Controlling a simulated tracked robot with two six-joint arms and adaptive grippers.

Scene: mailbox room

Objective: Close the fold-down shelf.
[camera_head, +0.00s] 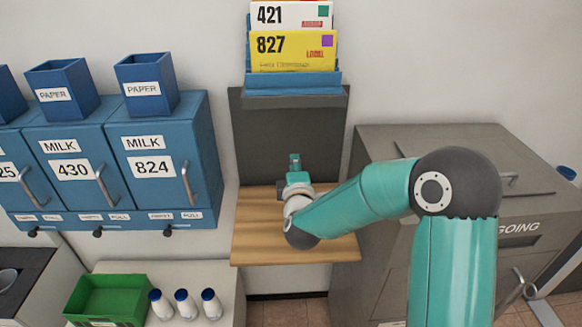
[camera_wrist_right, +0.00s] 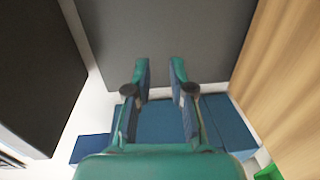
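The fold-down shelf (camera_head: 255,235) is a light wooden board that lies folded down, roughly level, in front of a dark grey back panel (camera_head: 290,130). My right gripper (camera_head: 295,163) is over the shelf's back part near the panel, and my right arm hides part of the board. In the right wrist view, the gripper (camera_wrist_right: 161,66) has its two fingers apart with nothing between them. The panel (camera_wrist_right: 165,30) is ahead of the fingertips and the wooden shelf (camera_wrist_right: 285,75) is along the right side. Whether the gripper touches the shelf is unclear. My left gripper is out of view.
Blue mailboxes (camera_head: 160,170) hang to the left. Below them a green crate (camera_head: 108,300) and several white bottles (camera_head: 183,304) stand on a pale surface. A grey outgoing box (camera_head: 400,150) is close on the right. Numbered mail (camera_head: 292,50) sits in a blue holder above.

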